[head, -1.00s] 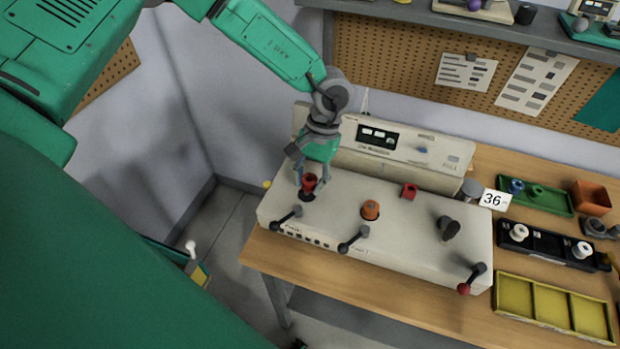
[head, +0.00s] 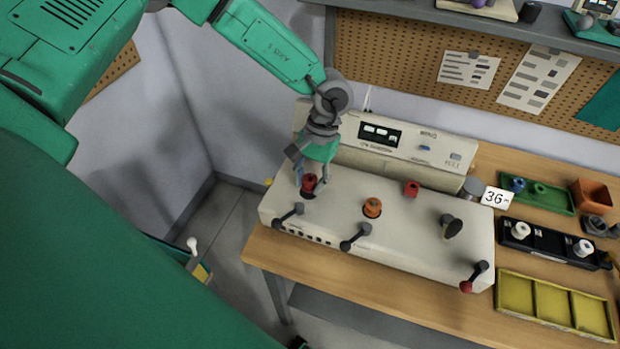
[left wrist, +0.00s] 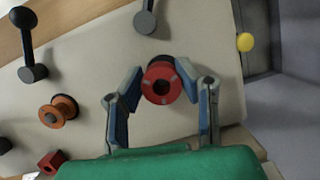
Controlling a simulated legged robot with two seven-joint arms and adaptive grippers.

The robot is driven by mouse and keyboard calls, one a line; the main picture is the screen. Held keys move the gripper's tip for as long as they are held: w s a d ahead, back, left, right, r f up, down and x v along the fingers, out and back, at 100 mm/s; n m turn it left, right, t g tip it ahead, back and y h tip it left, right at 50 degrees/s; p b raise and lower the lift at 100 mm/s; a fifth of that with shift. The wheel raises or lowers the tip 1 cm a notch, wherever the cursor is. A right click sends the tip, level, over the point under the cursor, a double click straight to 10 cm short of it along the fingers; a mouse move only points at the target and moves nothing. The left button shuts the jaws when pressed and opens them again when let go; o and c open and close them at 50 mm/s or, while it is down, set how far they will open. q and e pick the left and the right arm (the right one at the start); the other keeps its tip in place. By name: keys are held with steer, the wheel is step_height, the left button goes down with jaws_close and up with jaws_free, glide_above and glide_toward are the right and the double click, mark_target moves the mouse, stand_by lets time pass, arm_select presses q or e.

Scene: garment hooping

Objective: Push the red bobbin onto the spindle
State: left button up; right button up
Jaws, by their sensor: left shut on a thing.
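The red bobbin (head: 309,183) is at the left end of the pale machine's top, over a dark round base (head: 307,195). My left gripper (head: 311,180) points down at it. In the left wrist view the bobbin (left wrist: 161,83) sits between the two blue-padded fingers of my left gripper (left wrist: 160,84), which are shut on its sides. The spindle under the bobbin is hidden, so I cannot tell how far down the bobbin sits. My right gripper is not in view.
The pale machine (head: 400,232) carries an orange bobbin (head: 372,207), a small red block (head: 411,188), a dark knob (head: 451,227) and several levers along its front. A display panel (head: 380,134) rises behind. Trays, including a yellow one (head: 556,305), lie at right.

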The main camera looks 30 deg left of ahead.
arm_select(q)
steer(key=shift+w+a+f, duration=0.1)
steer(key=shift+a+f, duration=0.05)
steer(key=shift+f, duration=0.45)
steer(key=shift+f+b, duration=0.4)
steer(key=shift+f, duration=0.05)
steer(key=shift+r, duration=0.2)
steer(key=shift+r+p, duration=1.15)
steer(key=shift+p, duration=0.05)
steer(key=shift+p, duration=0.6)
stand_by(0.8)
steer(key=shift+f+b, duration=0.75)
steer(key=shift+f, duration=0.55)
steer(key=o, duration=1)
steer(key=shift+o, duration=0.2)
